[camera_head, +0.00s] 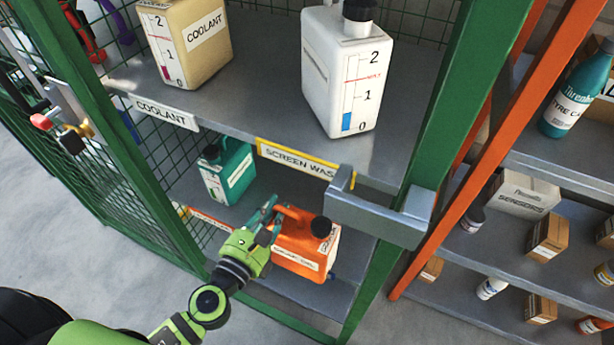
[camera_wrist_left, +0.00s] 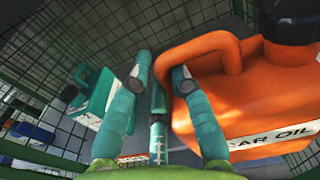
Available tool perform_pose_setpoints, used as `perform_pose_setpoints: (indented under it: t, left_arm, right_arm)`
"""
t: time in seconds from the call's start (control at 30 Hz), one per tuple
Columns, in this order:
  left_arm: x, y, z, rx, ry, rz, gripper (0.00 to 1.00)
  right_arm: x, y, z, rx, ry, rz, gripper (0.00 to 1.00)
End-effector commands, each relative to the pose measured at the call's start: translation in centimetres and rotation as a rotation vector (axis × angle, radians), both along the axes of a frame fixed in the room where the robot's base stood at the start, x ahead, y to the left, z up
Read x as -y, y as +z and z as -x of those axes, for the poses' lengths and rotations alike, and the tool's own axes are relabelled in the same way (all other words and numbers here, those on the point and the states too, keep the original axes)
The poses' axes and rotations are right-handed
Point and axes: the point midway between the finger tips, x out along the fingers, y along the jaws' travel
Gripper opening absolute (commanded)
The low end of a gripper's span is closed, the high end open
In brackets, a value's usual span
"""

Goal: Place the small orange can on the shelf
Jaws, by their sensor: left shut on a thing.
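The small orange can (camera_head: 305,244), with a black cap and a white label ending in "OIL", stands roughly upright at the lower grey shelf (camera_head: 268,186) of the green cage. Whether its base touches the shelf is hard to tell. My left gripper (camera_head: 268,217) is shut on the can's handle from the left side. In the left wrist view, the fingers (camera_wrist_left: 163,80) sit on either side of the left part of the handle of the orange can (camera_wrist_left: 255,95). My right gripper is not in view.
A teal can (camera_head: 228,172) stands behind left on the lower shelf. A coolant can (camera_head: 185,40) and white screen wash can (camera_head: 345,75) stand on the upper shelf. A grey bracket (camera_head: 380,213) and green post (camera_head: 430,135) are close on the right.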

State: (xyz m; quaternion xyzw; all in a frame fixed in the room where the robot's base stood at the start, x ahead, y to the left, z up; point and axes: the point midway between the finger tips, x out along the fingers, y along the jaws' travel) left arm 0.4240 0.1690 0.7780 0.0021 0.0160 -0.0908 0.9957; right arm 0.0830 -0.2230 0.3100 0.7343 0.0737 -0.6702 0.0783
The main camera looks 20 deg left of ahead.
Motion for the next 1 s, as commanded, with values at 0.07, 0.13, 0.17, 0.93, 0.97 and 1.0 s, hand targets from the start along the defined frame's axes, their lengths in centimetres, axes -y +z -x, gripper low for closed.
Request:
perform_pose_setpoints:
  t: [0.07,0.13,0.17,0.93,0.97,1.0]
  left_arm:
    - [0.4,0.9,-2.1,0.008,0.001,0.005,0.0]
    - [0.7,0.9,-3.9,0.01,0.001,0.003,0.0]
    - [0.9,0.9,-4.6,0.009,0.0,0.004,0.0]
    - [2.5,-2.7,-13.2,0.002,-0.001,0.004,0.0]
    - [2.5,-3.1,-13.2,0.003,-0.001,0.003,0.0]
    - [2.5,-3.4,-13.2,0.004,-0.001,0.003,0.0]
  right_arm:
    - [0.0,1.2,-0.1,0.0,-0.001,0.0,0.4]
    - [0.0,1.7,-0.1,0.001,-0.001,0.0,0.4]
    - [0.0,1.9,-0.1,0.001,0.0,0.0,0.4]
    - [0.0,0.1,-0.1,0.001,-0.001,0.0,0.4]
    - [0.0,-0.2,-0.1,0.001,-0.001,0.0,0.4]
    - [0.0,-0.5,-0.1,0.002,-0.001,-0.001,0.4]
